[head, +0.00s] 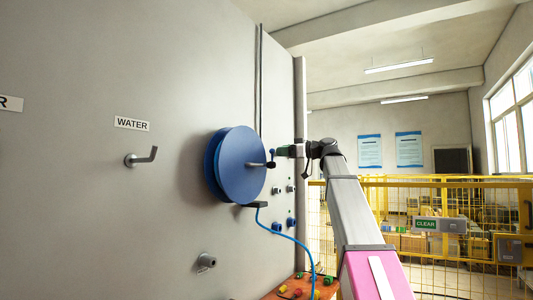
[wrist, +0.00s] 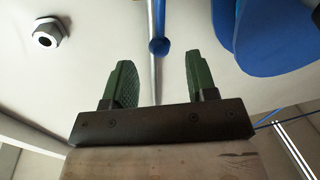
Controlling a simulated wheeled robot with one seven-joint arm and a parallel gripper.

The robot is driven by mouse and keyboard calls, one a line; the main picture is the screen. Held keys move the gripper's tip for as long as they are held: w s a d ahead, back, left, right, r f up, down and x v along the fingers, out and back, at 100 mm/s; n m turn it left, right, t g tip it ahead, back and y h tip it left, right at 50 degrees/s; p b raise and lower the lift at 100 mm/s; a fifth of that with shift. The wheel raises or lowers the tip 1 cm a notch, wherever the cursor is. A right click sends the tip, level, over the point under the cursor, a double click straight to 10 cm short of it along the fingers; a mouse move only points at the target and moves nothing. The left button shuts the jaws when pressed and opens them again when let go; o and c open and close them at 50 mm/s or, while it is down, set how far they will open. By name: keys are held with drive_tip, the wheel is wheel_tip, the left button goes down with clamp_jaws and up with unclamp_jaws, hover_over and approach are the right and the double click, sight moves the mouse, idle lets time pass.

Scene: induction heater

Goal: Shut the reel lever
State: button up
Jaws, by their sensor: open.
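The blue hose reel (head: 236,166) is mounted on the grey panel. The reel lever (head: 258,165) is a short grey rod standing out at the reel's right side, with a dark blue knob (head: 271,160) near its end. My gripper (head: 279,151) is beside the knob in the head view. In the wrist view my gripper (wrist: 158,68) is open, its two green fingers apart, and the blue knob (wrist: 159,46) shows between and beyond the fingertips. Contact cannot be told. The blue reel (wrist: 280,38) is at the wrist view's upper right, beside the right finger.
The panel (head: 90,205) carries a WATER label (head: 132,124), a hooked grey handle (head: 142,158) and a lower fitting (head: 206,261). A blue hose (head: 288,238) hangs below the reel. A grey nut fitting (wrist: 47,32) lies left of the fingers. A yellow fence (head: 440,230) stands at right.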

sight(273, 151)
drive_tip(key=x, duration=0.7)
drive_tip(key=shift+c, duration=0.3)
clamp_jaws()
